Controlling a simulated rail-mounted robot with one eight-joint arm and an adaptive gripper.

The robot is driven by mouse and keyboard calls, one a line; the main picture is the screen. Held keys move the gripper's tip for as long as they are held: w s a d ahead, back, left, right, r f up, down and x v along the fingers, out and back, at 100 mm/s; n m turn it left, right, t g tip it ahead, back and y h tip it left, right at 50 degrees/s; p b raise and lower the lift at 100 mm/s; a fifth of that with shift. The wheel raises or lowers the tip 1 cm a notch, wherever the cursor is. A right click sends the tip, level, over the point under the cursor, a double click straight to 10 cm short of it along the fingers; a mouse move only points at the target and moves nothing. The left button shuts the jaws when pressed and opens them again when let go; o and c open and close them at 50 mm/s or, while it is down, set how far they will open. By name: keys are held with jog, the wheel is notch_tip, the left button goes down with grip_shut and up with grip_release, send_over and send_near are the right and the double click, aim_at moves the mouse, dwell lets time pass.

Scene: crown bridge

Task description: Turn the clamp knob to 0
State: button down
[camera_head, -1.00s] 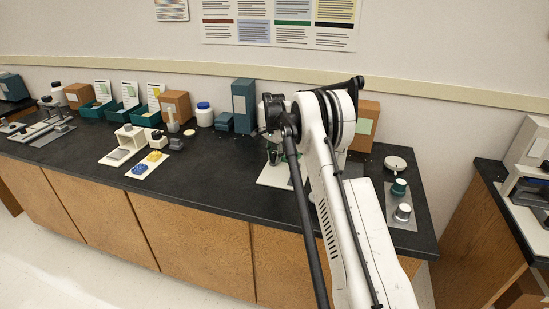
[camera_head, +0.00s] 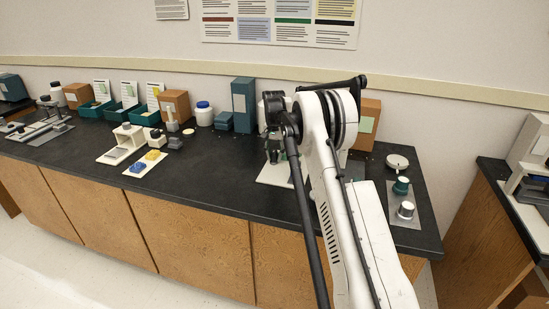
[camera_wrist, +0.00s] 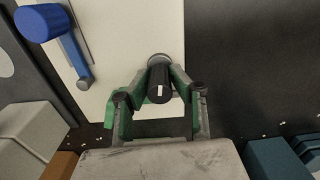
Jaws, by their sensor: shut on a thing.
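The clamp knob (camera_wrist: 159,84) is a small black cylinder with a white mark, seen in the middle of the wrist view. It stands on a white plate (camera_wrist: 120,60). My gripper (camera_wrist: 160,78) has green-sided fingers that are shut on the knob from both sides. The white mark points toward the bottom of the wrist view. I cannot read a scale or a 0. In the head view the white plate (camera_head: 270,175) lies on the bench, and my arm covers most of it and the knob.
A blue cylinder (camera_wrist: 42,22) with a lever stands on the plate at the upper left of the wrist view. A pale block (camera_wrist: 35,128) is below it. Teal boxes (camera_wrist: 280,160) are at lower right. The black bench (camera_head: 215,175) is clear left of the plate.

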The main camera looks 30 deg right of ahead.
aim_at(274, 150)
jog(key=shift+n, duration=0.4)
jog(key=c, duration=1.5)
grip_release()
jog(key=shift+c, duration=0.2)
notch_tip(274, 150, up, 12)
jog(key=shift+r, duration=0.1)
